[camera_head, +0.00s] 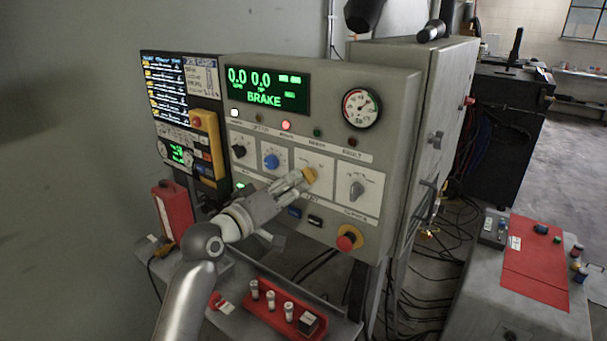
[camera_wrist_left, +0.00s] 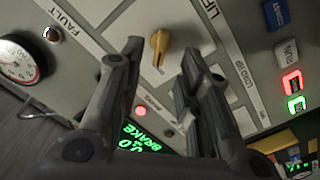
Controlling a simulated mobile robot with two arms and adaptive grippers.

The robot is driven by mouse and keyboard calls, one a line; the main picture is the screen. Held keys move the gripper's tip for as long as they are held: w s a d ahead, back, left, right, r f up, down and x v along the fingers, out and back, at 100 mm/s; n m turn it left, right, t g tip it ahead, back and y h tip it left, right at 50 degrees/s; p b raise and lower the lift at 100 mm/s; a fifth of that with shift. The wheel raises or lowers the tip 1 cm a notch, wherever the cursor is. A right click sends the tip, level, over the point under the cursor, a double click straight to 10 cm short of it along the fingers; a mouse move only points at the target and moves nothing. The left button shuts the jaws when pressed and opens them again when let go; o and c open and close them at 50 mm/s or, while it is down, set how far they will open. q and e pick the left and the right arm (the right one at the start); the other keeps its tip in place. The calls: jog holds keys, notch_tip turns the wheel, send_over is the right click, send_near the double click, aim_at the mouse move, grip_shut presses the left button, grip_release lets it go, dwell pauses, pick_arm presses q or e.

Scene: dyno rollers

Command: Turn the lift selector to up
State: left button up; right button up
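The lift selector is a yellow knob (camera_head: 311,174) on a white plate of the grey control panel. In the left wrist view the yellow knob (camera_wrist_left: 160,48) stands on its plate beside the label LIFT. My left gripper (camera_head: 301,179) reaches the panel from the lower left, its fingertips close to the knob. In the left wrist view my left gripper (camera_wrist_left: 160,52) is open, with one finger to each side of the knob and gaps between. Whether a fingertip touches the panel cannot be told. My right gripper does not show.
A blue knob (camera_head: 271,161) and a grey knob (camera_head: 357,188) flank the selector. A red stop button (camera_head: 347,241) juts out below right. The display (camera_head: 268,89) reads BRAKE. A red tray (camera_head: 285,309) with small cylinders lies on the shelf below.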

aim_at(304, 176)
pick_arm(q)
jog(key=shift+p+x, duration=0.45)
jog(key=shift+x, duration=2.15)
jog(key=shift+c, duration=0.2)
jog(key=shift+s+a, duration=0.1)
jog(key=shift+a, duration=0.05)
grip_shut()
